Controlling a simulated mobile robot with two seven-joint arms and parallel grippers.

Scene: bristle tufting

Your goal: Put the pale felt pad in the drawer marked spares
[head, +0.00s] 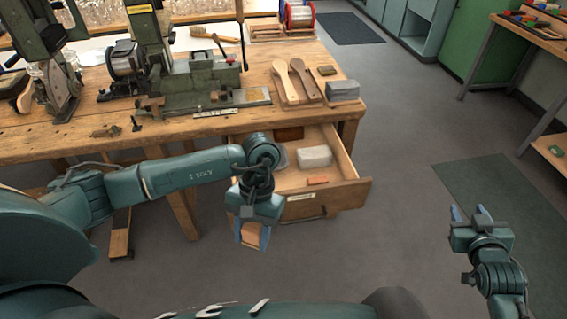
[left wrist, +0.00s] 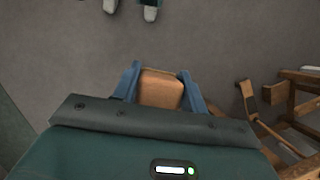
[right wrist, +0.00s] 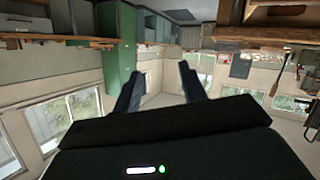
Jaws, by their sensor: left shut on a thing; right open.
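My left gripper (head: 251,238) is shut on a tan-brown block (head: 250,232), held in front of the open drawer (head: 352,190), lower left of its front. The block also shows between the blue fingers in the left wrist view (left wrist: 161,90). I cannot tell whether it is the felt pad. The drawer has a pale label (head: 300,197), too small to read. Inside lie a pale block (head: 315,156), an orange block (head: 318,180) and a dark brown piece (head: 289,133). My right gripper (head: 468,213) is open and empty, away to the right.
The wooden bench (head: 50,140) carries a green machine (head: 195,85), two wooden paddles (head: 305,80) and a grey block (head: 343,90) near its right edge. The arm partly covers the drawer's left side.

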